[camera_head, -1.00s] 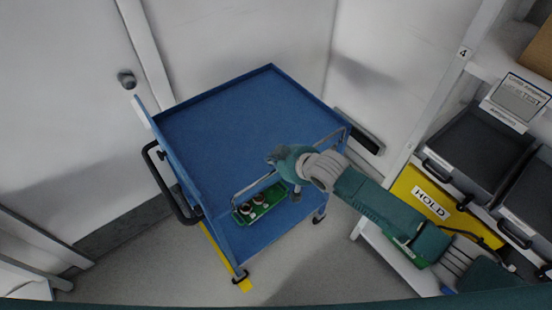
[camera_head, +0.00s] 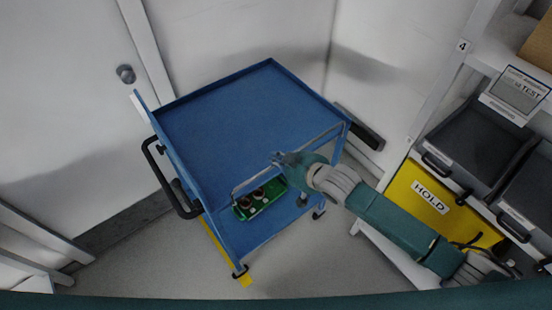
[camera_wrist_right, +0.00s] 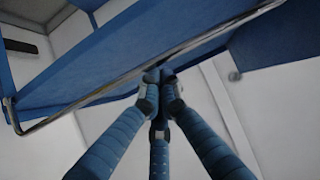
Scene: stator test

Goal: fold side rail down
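The side rail (camera_head: 251,183) is a thin metal bar along the near edge of the blue cart (camera_head: 236,118). It stands up around the level of the top tray. My right gripper (camera_head: 279,158) is at the middle of the rail, its fingertips overlapping the bar. In the right wrist view the rail (camera_wrist_right: 85,99) runs diagonally behind the fingertips (camera_wrist_right: 160,78), which are drawn close together. Whether the bar lies between them is hidden. My left gripper is not in view.
A green circuit board (camera_head: 260,199) with round parts lies on the lower shelf. A black push handle (camera_head: 168,182) is on the cart's left. A shelf rack with dark bins (camera_head: 475,145) and a yellow HOLD bin (camera_head: 430,195) stands right. The top tray is empty.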

